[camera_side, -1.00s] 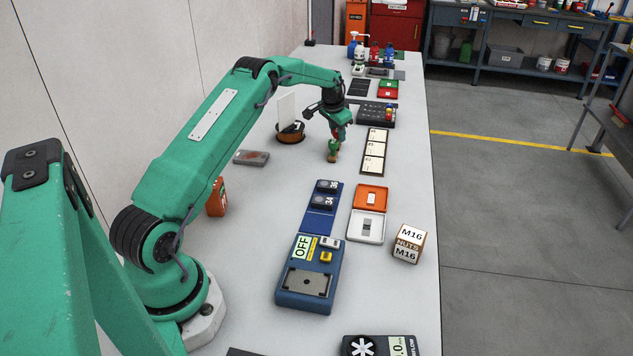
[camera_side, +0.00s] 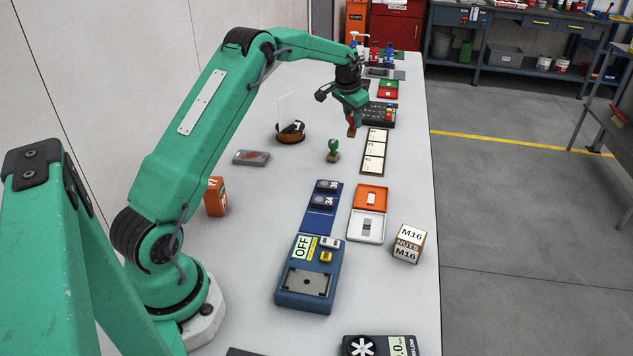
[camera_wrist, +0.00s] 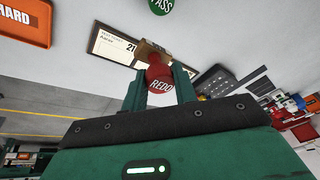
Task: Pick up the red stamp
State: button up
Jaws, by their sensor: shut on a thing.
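The red stamp, marked REDO on its round knob (camera_wrist: 160,80), is between the two green fingers of my gripper (camera_wrist: 158,90) in the wrist view. In the side view my gripper (camera_side: 353,115) is shut on it, and its brownish base (camera_side: 351,131) hangs below the fingers, above the table. The fingers hide most of the knob there. A green stamp (camera_side: 333,148) stands upright on the table to the lower left of my gripper. Its knob, marked PASS (camera_wrist: 160,5), shows at the top of the wrist view.
A strip of cards (camera_side: 374,152) lies beside the green stamp. A round brown holder with a white card (camera_side: 290,133) stands to the left. A dark panel (camera_side: 380,115) with a red-topped part lies behind. Bare table lies in front of the green stamp.

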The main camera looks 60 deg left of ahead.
jog(key=shift+s+d+r, duration=0.1)
jog(key=shift+d+r, duration=0.35)
jog(key=shift+d, duration=0.25)
jog(key=shift+w+d+r, duration=0.1)
jog(key=shift+d+r, duration=0.3)
jog(key=shift+d, duration=0.35)
jog(key=shift+s+d+r, duration=0.1)
jog(key=shift+d+r, duration=0.35)
jog(key=shift+d, duration=0.25)
